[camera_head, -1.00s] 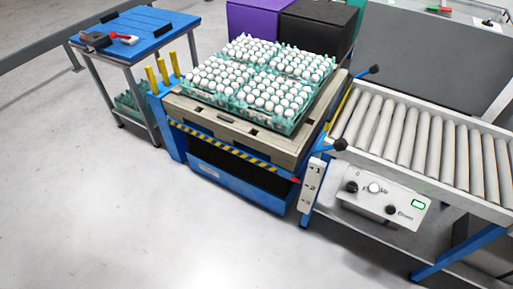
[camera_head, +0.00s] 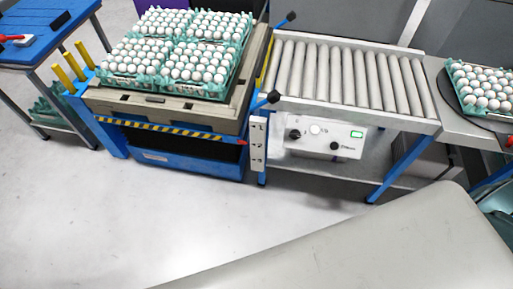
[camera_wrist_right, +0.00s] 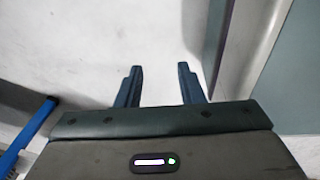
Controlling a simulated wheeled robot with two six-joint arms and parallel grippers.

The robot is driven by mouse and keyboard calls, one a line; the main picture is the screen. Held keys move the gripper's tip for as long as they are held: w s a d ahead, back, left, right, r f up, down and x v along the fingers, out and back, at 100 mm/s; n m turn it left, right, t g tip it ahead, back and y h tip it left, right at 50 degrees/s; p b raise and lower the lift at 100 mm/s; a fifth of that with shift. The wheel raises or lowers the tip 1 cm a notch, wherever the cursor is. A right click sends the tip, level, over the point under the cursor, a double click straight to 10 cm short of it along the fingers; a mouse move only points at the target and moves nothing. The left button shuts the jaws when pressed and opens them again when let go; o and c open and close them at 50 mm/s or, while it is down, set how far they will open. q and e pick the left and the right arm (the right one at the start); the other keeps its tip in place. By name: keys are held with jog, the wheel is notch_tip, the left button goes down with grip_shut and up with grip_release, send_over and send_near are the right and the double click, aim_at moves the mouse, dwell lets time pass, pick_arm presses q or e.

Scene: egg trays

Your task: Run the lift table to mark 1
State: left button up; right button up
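The lift table (camera_head: 168,163) is blue with a yellow-black striped edge and carries a pallet (camera_head: 150,99) with several teal egg trays (camera_head: 165,83). A white mark strip (camera_head: 257,145) stands at its right corner. A small red pointer (camera_head: 241,142) sits beside it, roughly level with the middle mark; the digits are too small to read surely. The control panel (camera_head: 318,146), under the roller conveyor, has a black knob (camera_head: 295,134), a white button (camera_head: 315,130), another black knob (camera_head: 334,146) and a green-framed display. My right gripper (camera_wrist_right: 159,77) is open and empty over the floor. My left gripper is out of view.
The roller conveyor (camera_head: 345,105) runs right to a table with a round plate (camera_head: 452,100) and another egg tray (camera_head: 481,87). A blue-topped table (camera_head: 40,45) and yellow posts (camera_head: 73,66) stand left. The floor before the lift is clear; a grey link of mine covers the lower right.

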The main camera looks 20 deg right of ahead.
jog(key=shift+d, duration=0.1)
grip_shut()
jog(key=shift+a, duration=0.55)
jog(key=shift+d, duration=0.55)
jog(key=shift+a, duration=0.2)
jog(key=shift+a, duration=0.3)
